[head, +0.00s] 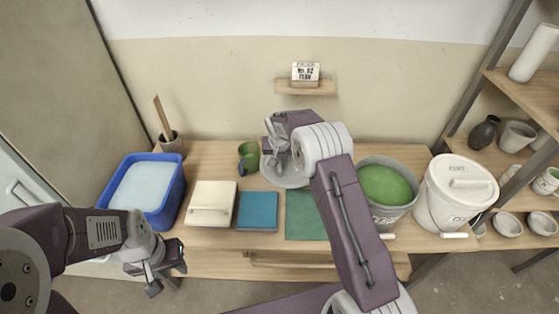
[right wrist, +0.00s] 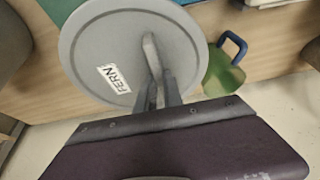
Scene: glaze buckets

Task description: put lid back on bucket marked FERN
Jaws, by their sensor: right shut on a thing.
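A round grey lid (right wrist: 105,45) with a white FERN label fills much of the right wrist view. My right gripper (right wrist: 160,95) is shut on the lid's upright handle. In the head view my right gripper (head: 274,148) holds the lid (head: 285,178) above the table's middle, left of the buckets. A grey bucket (head: 389,217) stands open at the right, with green glaze (head: 385,185) inside. The writing on its front is too small to read. My left gripper (head: 165,280) is open and empty, low in front of the table's left part.
A lidded white bucket (head: 445,207) stands right of the grey one. Shelves are at right.

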